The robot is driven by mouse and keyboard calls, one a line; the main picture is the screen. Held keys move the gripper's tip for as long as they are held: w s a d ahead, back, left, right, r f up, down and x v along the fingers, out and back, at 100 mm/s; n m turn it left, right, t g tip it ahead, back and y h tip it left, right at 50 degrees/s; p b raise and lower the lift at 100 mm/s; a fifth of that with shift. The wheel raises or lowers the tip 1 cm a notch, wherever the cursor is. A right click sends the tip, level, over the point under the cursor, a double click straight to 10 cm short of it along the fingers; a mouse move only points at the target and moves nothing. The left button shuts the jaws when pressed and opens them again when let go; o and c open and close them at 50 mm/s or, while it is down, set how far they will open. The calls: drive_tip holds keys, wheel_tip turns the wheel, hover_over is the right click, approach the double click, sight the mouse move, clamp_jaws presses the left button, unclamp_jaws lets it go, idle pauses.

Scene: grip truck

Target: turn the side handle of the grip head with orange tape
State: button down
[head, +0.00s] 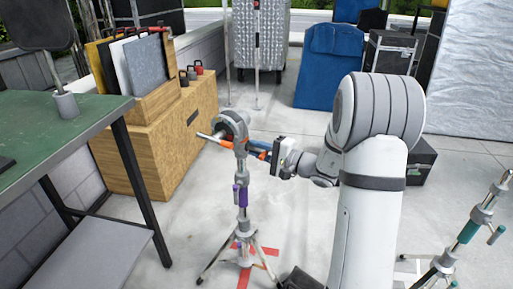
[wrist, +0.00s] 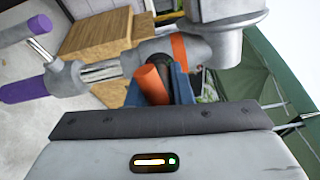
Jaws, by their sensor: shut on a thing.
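The grip head (head: 233,124) is a grey round clamp on top of a stand (head: 242,205) with purple tape on its column. Orange tape shows on the stand's neck in the wrist view (wrist: 179,47). The side handle (wrist: 151,84) has an orange end and points towards my wrist. My gripper (head: 259,148) reaches the stand from the right, its blue fingers shut around the side handle. In the wrist view, the gripper body hides the finger bases, and the handle's far end is hidden.
A green table (head: 75,130) stands at the left, with a wooden box (head: 165,135) behind it. Another stand (head: 465,235) with teal tape is at the right. Red tape marks the floor under the near stand. Blue blankets (head: 330,65) and black cases stand at the back.

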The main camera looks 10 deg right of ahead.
drive_tip(key=m+p, duration=0.1)
drive_tip(key=m, duration=0.1)
drive_tip(key=m+p, duration=0.1)
drive_tip(key=m, duration=0.1)
drive_tip(key=shift+r+m, duration=0.2)
drive_tip(key=shift+m, duration=0.1)
drive_tip(key=m+p, duration=0.4)
drive_tip(key=m, duration=0.1)
drive_tip(key=shift+r+m+p, duration=0.15)
drive_tip(key=shift+m+p, duration=0.15)
drive_tip(key=m+p, duration=0.5)
drive_tip(key=shift+w+d, duration=0.1)
drive_tip(key=m+p, duration=0.3)
drive_tip(key=shift+m+p, duration=0.55)
drive_tip(key=shift+m, duration=0.45)
drive_tip(key=shift+f, duration=0.2)
drive_tip(key=c, duration=1.2)
unclamp_jaws()
